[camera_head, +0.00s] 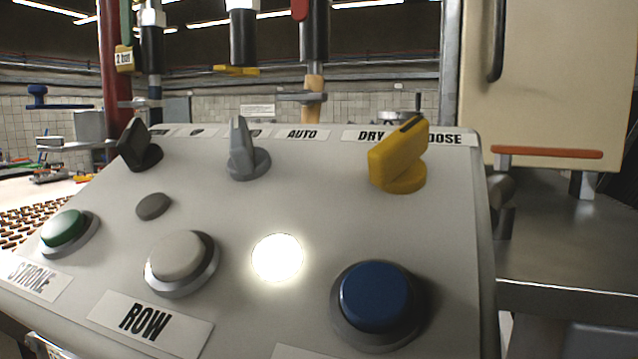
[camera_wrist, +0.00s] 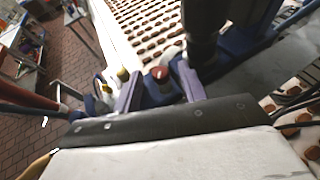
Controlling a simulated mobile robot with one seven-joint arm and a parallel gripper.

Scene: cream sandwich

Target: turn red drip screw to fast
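A small round red knob (camera_wrist: 160,73), which looks like the red drip screw, shows in the wrist view on top of a dark blue part. My gripper (camera_wrist: 160,69) shows in the wrist view with its two purple-grey fingers apart. The red knob appears between the fingertips, a little beyond them. I cannot tell whether a finger touches it. Any slow or fast marking is not readable. Neither my gripper nor the red knob can be made out in the head view.
A yellow knob (camera_wrist: 122,74) stands left of the red one. A dark column (camera_wrist: 205,30) rises close on the right. Rows of brown pieces on a white belt (camera_wrist: 140,25) lie behind. The head view shows a control panel (camera_head: 235,215) with a yellow selector (camera_head: 397,158) and a blue button (camera_head: 375,291).

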